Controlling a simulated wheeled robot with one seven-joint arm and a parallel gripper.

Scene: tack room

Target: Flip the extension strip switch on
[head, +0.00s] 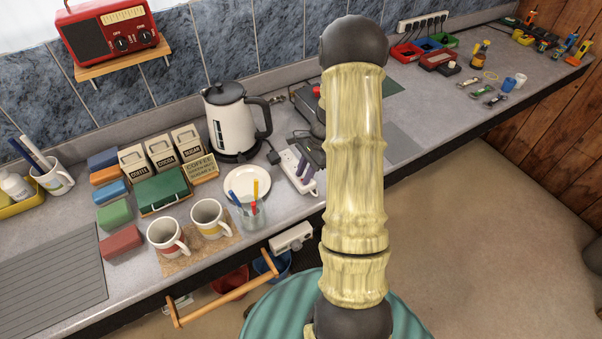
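My arm crosses the middle of the head view and covers part of the counter beside the strip.
A kettle (232,120), a white plate (240,183), a glass of pens (251,217) and two mugs (168,238) stand left of the strip. A wall-side strip with several plugs (423,22) is at the back. A towel bar (225,292) juts below the counter edge.

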